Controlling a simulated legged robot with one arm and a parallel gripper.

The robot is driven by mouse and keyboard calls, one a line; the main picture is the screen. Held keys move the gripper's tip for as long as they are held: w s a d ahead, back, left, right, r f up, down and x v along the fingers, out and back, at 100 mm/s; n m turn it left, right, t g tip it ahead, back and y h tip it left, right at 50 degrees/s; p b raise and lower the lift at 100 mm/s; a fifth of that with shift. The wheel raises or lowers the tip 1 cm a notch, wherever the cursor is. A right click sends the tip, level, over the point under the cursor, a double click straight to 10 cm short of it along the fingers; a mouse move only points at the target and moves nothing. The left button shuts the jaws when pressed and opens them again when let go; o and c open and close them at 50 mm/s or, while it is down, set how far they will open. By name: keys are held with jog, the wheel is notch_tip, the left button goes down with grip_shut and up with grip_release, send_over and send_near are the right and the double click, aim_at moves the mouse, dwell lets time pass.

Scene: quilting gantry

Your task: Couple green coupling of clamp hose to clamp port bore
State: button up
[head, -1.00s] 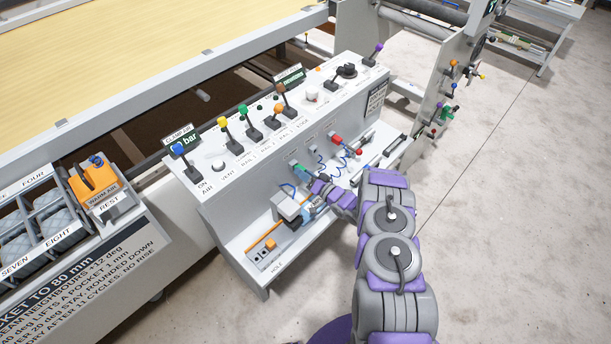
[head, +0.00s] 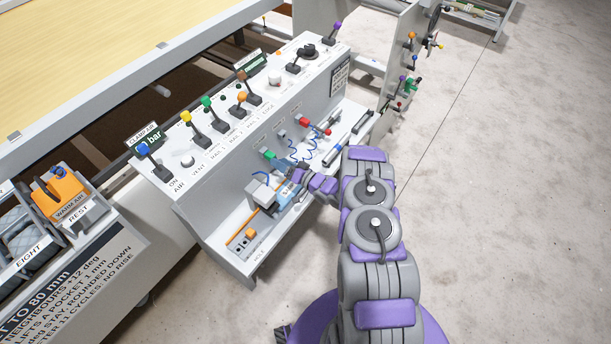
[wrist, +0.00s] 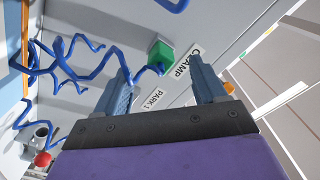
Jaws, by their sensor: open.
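The green coupling (head: 268,155) sits against the front panel of the grey console, at the left of the row of fittings. In the wrist view the green coupling (wrist: 160,55) is a green block at the panel beside the CLAMP label (wrist: 185,66), with blue hose by its lower side. I cannot tell how deeply it is seated, and the bore behind it is hidden. My gripper (head: 297,177) is close to the panel, below and right of the coupling. In the wrist view its blue-grey fingers are apart, with the coupling beyond the gap and nothing held.
Coiled blue hoses (wrist: 62,60) hang close to my gripper's left. A white box (head: 262,190) and an orange rod (head: 243,235) occupy the shelf below. Levers (head: 190,130) stand on the console top.

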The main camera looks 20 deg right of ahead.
jog(key=p+v, duration=0.2)
jog(key=v, duration=1.1)
jog(key=shift+s+d, duration=0.25)
jog(key=shift+d, duration=0.1)
